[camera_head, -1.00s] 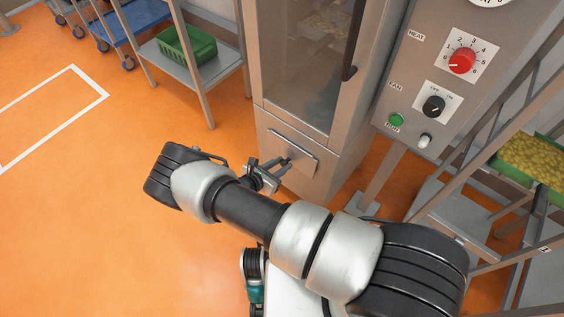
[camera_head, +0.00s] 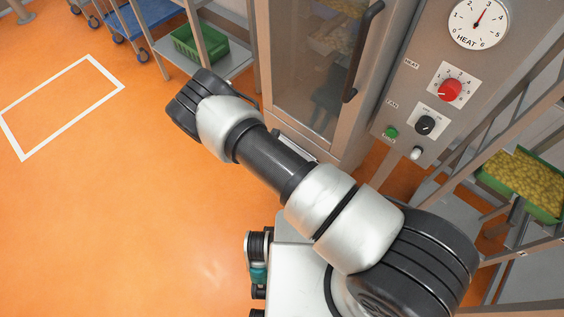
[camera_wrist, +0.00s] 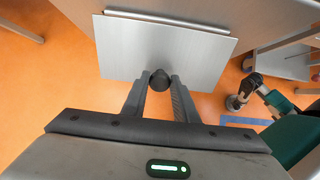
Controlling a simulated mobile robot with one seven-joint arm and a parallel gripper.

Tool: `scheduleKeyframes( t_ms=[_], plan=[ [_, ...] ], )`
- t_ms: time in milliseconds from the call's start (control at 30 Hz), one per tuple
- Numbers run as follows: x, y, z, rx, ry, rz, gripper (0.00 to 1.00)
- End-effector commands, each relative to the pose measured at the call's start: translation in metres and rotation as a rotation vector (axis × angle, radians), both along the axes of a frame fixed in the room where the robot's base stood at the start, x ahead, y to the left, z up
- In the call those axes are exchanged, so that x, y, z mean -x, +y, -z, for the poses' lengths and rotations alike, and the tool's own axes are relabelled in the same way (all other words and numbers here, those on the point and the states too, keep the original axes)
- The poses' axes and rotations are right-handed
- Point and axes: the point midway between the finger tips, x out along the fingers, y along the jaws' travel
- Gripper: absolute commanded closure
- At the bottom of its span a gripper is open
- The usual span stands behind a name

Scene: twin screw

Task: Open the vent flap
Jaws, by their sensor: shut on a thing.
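The vent flap (camera_wrist: 165,48) is a flat grey metal plate low on the front of the steel cabinet. In the wrist view it fills the upper middle, with orange floor showing past its sides and lower edge, so it appears swung out from the cabinet. A dark round knob (camera_wrist: 160,77) sits near its near edge. My gripper (camera_wrist: 159,86) is shut on this knob, one finger on each side. In the head view only a pale strip of the flap (camera_head: 298,147) shows. My forearm hides the knob and the fingers there.
The cabinet's glass door (camera_head: 312,75) with a black handle (camera_head: 364,50) is above the flap. A control panel (camera_head: 405,85) stands to the right, beside a rack with a green tray (camera_head: 522,183). A shelf with a green crate (camera_head: 200,45) is at upper left. The floor at left is clear.

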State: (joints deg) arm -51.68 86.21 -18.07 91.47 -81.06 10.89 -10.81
Motion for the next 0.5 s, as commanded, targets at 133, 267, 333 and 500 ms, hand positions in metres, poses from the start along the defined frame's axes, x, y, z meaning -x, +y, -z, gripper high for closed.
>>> scheduleKeyframes(
  t_ms=[133,267,333,500],
  plan=[
    [-0.007,-0.004,-0.012,0.009,-0.016,0.003,1.00],
    [-0.008,-0.005,-0.017,0.012,-0.020,0.004,1.00],
    [-0.009,-0.005,-0.018,0.012,-0.020,0.004,1.00],
    [-0.009,-0.005,-0.019,0.011,-0.020,0.005,1.00]
  ],
)
